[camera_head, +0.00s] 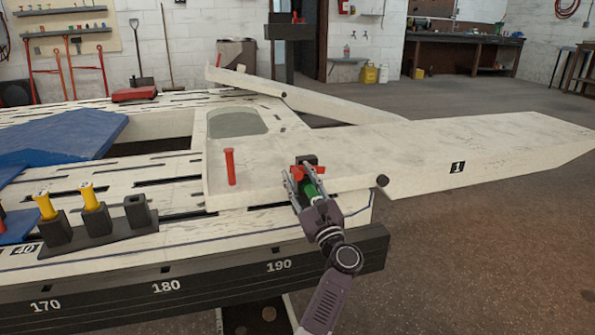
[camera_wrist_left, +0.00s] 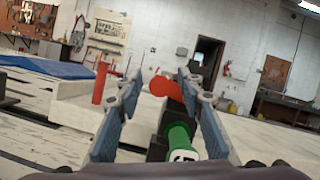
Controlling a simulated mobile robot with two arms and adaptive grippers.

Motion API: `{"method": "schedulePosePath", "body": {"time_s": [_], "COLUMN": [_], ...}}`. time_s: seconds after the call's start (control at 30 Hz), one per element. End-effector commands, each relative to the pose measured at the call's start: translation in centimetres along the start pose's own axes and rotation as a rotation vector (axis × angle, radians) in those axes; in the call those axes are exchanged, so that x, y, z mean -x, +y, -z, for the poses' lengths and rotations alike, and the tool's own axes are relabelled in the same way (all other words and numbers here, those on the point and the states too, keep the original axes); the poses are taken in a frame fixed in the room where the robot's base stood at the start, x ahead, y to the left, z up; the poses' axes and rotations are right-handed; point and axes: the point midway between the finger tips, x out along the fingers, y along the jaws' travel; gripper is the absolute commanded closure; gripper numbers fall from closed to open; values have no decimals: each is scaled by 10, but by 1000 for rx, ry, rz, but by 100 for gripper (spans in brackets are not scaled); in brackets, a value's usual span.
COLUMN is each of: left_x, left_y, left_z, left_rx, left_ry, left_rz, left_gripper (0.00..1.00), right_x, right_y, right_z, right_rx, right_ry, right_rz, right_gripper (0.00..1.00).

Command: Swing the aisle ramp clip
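The white ramp (camera_head: 440,150), marked 1, runs from the bench out to the right. At its near edge sits a clip with a black block (camera_wrist_left: 172,120), a red lever (camera_head: 312,168) and a green round part (camera_head: 311,190). The red end (camera_wrist_left: 162,87) and the white-faced green part (camera_wrist_left: 181,141) also show in the left wrist view. My left gripper (camera_head: 303,177) is at the clip, its fingers spread on either side. The right finger looks close to the green part; contact cannot be told. My right gripper is out of view.
A red pin (camera_head: 230,167) stands upright on the white part left of the clip. Black holders with yellow-topped pieces (camera_head: 92,205) stand on the bench at the left. A dark numbered rail (camera_head: 210,288) runs along the front edge. Open floor lies at the right.

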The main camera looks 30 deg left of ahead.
Motion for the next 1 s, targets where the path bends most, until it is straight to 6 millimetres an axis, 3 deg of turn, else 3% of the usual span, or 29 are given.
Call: {"method": "schedulePosePath", "body": {"time_s": [0.2,0.5,0.93,1.0], "left_x": [0,0,-2,-3], "left_y": [0,0,-2,-3], "left_z": [0,0,-5,-7], "left_rx": [-1,-1,-61,-96], "left_ry": [0,0,-1,-1], "left_rz": [0,0,25,39], "left_gripper": [66,99,100,100], "right_x": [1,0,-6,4], "right_y": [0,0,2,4], "right_z": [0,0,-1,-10], "right_rx": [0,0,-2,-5], "right_ry": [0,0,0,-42], "right_rz": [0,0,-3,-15], "right_gripper": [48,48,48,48]}}
